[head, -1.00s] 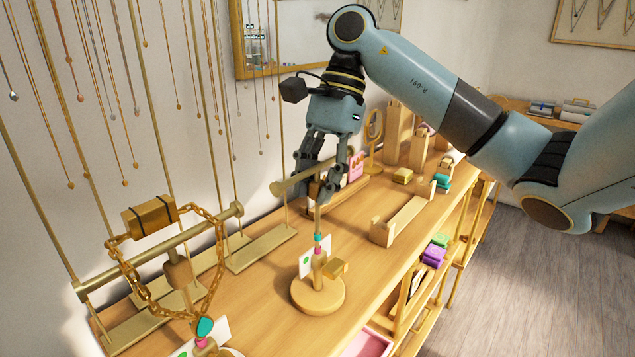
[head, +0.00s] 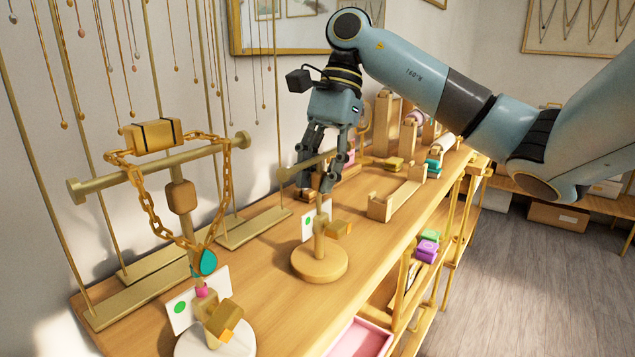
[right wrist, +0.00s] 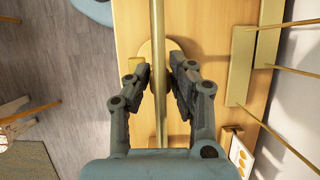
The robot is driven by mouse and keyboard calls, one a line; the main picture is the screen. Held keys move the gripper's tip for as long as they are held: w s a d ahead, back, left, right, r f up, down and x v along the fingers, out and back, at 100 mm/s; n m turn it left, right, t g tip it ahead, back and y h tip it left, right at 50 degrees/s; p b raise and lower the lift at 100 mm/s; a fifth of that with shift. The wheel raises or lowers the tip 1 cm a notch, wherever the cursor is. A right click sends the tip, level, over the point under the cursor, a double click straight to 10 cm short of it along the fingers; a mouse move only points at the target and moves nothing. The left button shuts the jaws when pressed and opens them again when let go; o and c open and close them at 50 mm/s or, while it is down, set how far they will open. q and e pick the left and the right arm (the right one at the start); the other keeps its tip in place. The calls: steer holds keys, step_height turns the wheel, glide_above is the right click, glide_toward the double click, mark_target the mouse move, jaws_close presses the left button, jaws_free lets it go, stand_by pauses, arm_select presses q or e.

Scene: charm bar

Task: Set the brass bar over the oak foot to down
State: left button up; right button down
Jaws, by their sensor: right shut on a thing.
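The brass bar (head: 292,172) crosses the post above the round oak foot (head: 320,263). A square wooden knob (head: 339,229) juts from the post. My right gripper (head: 325,185) is shut on the bar from above and hides its middle in the head view. In the right wrist view, the bar (right wrist: 157,35) runs lengthwise between the fingers (right wrist: 159,90), with the oak foot (right wrist: 174,46) beyond. My left gripper is not in view.
A second brass bar (head: 105,182) on a white-footed stand (head: 215,342) at front left carries a chain with a teal pendant (head: 204,262). Brass rods and hanging necklaces line the wall. A wooden tray (head: 402,193) lies right of my gripper.

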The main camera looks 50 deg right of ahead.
steer(key=c, duration=1.2)
jaws_free()
steer(key=shift+f, duration=0.3)
steer(key=shift+r, duration=0.15)
steer(key=v, duration=0.3)
steer(key=shift+d, duration=0.1)
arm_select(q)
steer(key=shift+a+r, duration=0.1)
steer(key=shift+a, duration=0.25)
arm_select(e)
steer(key=d, duration=0.8)
steer(key=w+d, duration=0.1)
steer(key=d, duration=0.3)
steer(key=shift+a, duration=0.1)
